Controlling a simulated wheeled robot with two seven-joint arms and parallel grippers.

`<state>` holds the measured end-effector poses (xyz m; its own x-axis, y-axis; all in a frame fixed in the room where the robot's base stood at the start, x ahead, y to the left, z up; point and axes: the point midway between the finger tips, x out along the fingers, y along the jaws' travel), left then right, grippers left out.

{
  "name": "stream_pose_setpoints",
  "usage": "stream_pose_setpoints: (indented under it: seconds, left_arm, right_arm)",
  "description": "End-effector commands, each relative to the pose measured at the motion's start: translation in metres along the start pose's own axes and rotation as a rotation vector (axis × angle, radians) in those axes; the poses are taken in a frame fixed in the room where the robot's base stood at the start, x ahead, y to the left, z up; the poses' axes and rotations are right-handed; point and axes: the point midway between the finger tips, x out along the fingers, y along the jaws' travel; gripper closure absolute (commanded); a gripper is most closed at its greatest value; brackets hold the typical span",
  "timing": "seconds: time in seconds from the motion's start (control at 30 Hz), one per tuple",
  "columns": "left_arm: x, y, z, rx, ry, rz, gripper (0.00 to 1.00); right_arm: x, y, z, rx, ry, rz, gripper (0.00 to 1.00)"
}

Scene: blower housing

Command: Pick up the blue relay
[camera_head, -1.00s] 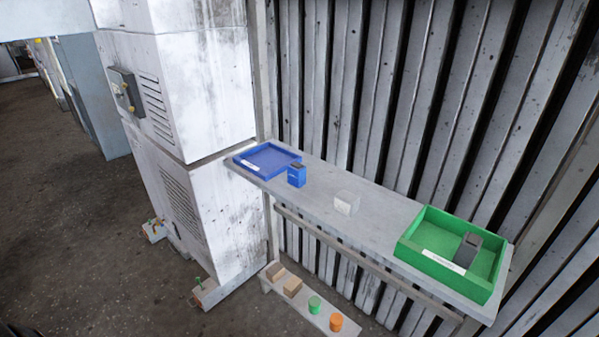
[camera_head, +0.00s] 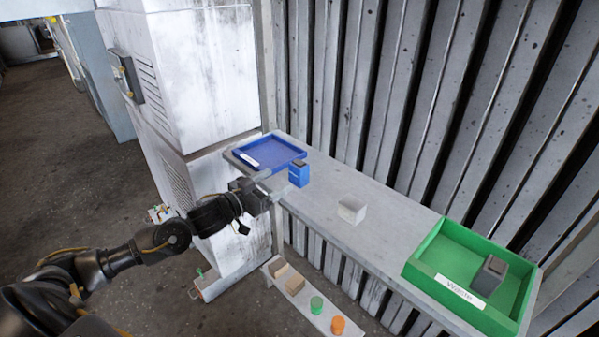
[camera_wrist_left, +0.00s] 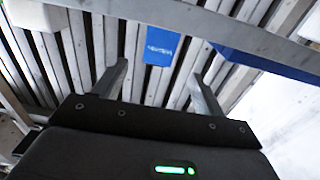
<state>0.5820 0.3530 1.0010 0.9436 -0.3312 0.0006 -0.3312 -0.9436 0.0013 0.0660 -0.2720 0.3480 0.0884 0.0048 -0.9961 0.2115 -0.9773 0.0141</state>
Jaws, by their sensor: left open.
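The blue relay (camera_head: 299,174) stands upright on the grey shelf (camera_head: 330,224), just right of the blue tray (camera_head: 236,158). It has a dark top. My left gripper (camera_head: 274,184) is open at the front edge of the shelf, a little left of the relay and apart from it. In the left wrist view the relay (camera_wrist_left: 162,50) shows beyond and between the two open fingers (camera_wrist_left: 158,80), with nothing held. My right gripper is not in view.
A green tray (camera_head: 425,262) holding a grey relay (camera_head: 489,276) is at the right end. A ribbed wall stands behind, and a white cabinet (camera_head: 205,80) at left. A lower ledge (camera_head: 310,305) carries several small blocks.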

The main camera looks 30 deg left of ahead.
Motion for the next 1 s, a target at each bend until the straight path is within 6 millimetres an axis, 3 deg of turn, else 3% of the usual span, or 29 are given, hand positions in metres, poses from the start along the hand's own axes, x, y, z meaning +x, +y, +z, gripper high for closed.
stream_pose_setpoints:
  seconds: [0.2,0.5,0.8,1.0]
  left_arm:
    - [0.033,-0.001,-0.003,-0.001,0.003,-0.002,0.29]
    - [0.045,-0.001,-0.003,0.0,0.001,-0.002,0.29]
    - [0.086,0.001,-0.006,0.0,0.002,-0.003,0.29]
    - [0.094,0.001,-0.004,0.001,0.0,-0.002,0.29]
  right_arm:
    - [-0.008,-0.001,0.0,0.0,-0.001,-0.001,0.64]
    - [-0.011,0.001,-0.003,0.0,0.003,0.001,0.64]
    - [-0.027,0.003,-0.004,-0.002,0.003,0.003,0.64]
    - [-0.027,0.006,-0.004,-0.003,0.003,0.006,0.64]
